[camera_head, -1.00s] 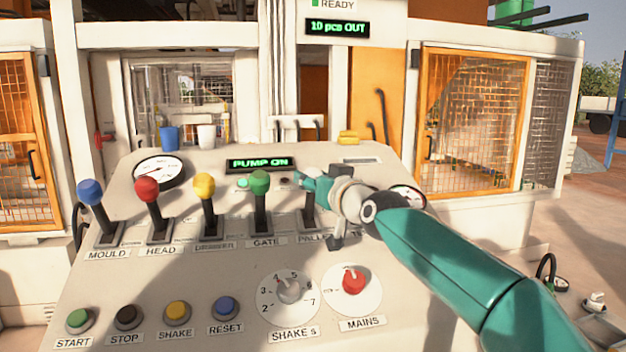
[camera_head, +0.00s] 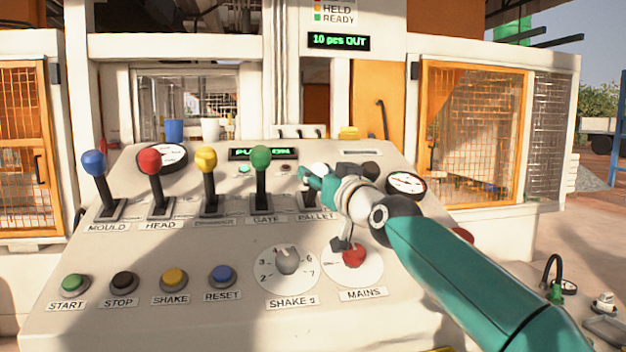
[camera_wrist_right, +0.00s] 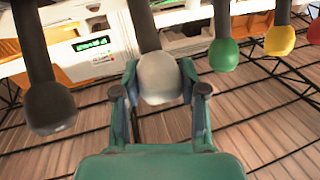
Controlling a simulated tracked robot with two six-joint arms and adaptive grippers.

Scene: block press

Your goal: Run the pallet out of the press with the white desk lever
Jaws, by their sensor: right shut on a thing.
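The white lever knob (camera_head: 320,169) stands on the desk's PALLET lever, right of the green GATE lever. My right gripper (camera_head: 309,180) reaches it from the right and is shut on it. In the right wrist view the white knob (camera_wrist_right: 160,78) sits between the two fingers of my right gripper (camera_wrist_right: 160,92). The gripper and wrist hide much of the lever's shaft in the head view. My left gripper is not in view. The pallet cannot be made out. The press cell stands behind the desk.
Green (camera_head: 261,156), yellow (camera_head: 206,158), red (camera_head: 149,161) and blue (camera_head: 93,162) knobs stand in a row to the left. A dark knob (camera_head: 371,171) is close on the right. Buttons and two dials lie in front. A display (camera_head: 338,41) reads "10 pcs OUT".

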